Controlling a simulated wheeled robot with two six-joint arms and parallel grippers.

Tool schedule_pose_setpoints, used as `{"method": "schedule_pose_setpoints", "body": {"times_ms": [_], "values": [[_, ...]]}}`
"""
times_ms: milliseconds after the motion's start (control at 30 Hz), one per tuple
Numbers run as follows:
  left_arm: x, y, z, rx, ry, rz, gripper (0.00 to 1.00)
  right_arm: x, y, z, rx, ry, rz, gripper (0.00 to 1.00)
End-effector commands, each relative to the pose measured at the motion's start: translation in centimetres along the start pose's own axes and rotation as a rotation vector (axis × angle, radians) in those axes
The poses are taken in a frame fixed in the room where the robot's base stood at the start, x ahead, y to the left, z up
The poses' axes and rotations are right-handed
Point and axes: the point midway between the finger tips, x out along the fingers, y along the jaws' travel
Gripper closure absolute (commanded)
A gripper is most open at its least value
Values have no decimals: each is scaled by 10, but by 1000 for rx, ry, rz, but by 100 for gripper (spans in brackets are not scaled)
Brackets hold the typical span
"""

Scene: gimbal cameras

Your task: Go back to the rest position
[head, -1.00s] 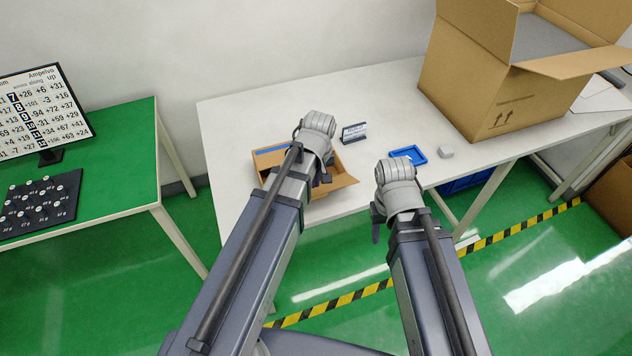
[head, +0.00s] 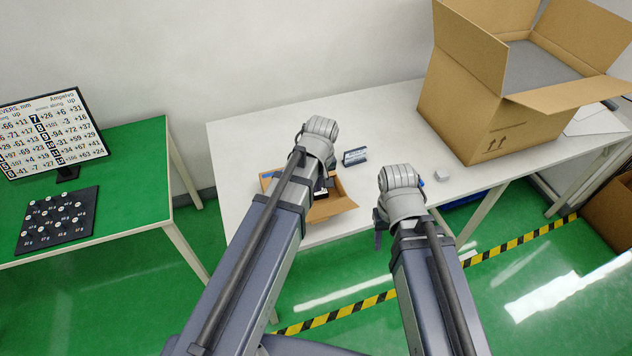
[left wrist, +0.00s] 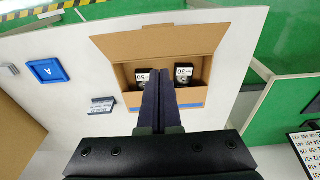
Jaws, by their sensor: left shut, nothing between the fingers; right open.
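My left gripper (head: 326,184) hangs over the small open cardboard box on the white table, mostly hidden by its own wrist in the head view. In the left wrist view its two dark fingers (left wrist: 161,98) are shut together with nothing between them, in front of the small box (left wrist: 122,48). My right gripper (head: 379,232) points down near the front edge of the white table, to the right of the small box. Its fingers are small and partly hidden by the wrist, and it holds nothing visible.
The small box (head: 334,208) holds two dark items labelled 50 (left wrist: 142,76) and 30 (left wrist: 184,75). A small sign (head: 355,156), a blue tray (left wrist: 48,70) and a large open carton (head: 470,110) are on the white table (head: 240,140). A green table (head: 130,160) stands left.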

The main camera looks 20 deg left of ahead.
Motion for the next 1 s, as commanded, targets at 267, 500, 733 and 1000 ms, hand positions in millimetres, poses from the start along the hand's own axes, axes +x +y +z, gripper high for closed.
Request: {"method": "schedule_pose_setpoints", "body": {"times_ms": [267, 500, 733, 1000], "values": [[-37, 0, 5, 0, 0, 0, 100, -36, 3, 2, 1, -1, -1, 50], [-37, 0, 6, 0, 0, 0, 100, -36, 3, 2, 0, -1, -1, 50], [-26, 1, 16, 45, -5, -4, 100, -24, 2, 2, 0, -1, 0, 50], [43, 8, 101, 501, -62, -36, 100, 54, -5, -3, -6, 0, 1, 50]]}}
